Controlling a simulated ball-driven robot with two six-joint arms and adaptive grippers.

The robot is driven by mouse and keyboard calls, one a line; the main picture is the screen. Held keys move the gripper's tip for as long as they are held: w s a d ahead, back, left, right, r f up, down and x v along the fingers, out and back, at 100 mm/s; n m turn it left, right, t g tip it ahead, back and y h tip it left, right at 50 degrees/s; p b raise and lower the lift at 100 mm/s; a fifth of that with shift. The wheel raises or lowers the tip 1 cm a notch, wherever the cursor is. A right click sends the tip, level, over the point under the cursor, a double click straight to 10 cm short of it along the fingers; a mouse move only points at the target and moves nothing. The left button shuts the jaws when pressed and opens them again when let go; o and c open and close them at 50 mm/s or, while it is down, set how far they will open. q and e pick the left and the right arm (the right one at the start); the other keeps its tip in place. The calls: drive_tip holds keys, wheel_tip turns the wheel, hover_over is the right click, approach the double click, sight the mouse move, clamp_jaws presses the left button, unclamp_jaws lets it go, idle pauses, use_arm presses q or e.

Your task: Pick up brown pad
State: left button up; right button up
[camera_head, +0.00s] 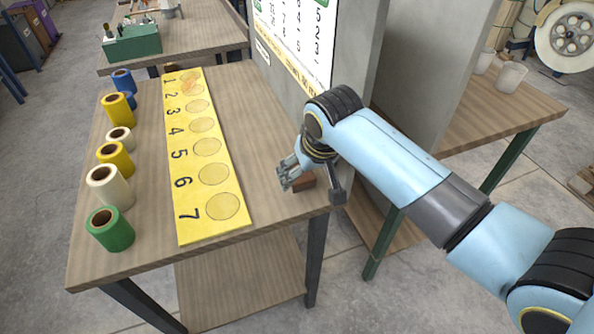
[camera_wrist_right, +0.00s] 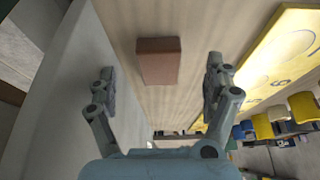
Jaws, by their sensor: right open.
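The brown pad (camera_wrist_right: 159,62) is a small reddish-brown block lying on the wooden table. In the right wrist view it lies between the lines of my two fingers, a little beyond the fingertips. My right gripper (camera_wrist_right: 160,85) is open, with nothing between its fingers. In the head view the right gripper (camera_head: 291,172) is low over the table's right side, and the brown pad (camera_head: 305,182) shows partly behind it. Whether the fingers touch the pad cannot be told. My left gripper does not show.
A yellow numbered board (camera_head: 205,155) lies left of the gripper. Several tape rolls, including a green one (camera_head: 110,229), stand along the left edge. A grey panel (camera_head: 352,60) rises close behind my right gripper. The wood between board and gripper is clear.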

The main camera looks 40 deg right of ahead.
drive_tip(key=shift+w+d, duration=0.25)
drive_tip(key=shift+w, duration=0.35)
drive_tip(key=shift+w+d, duration=0.2)
drive_tip(key=shift+w, duration=0.4)
drive_tip(key=x, duration=0.5)
drive_tip(key=shift+w+b, duration=0.35)
drive_tip(key=shift+w, duration=0.05)
drive_tip(key=c, duration=1.2)
drive_tip(key=shift+r, duration=0.1)
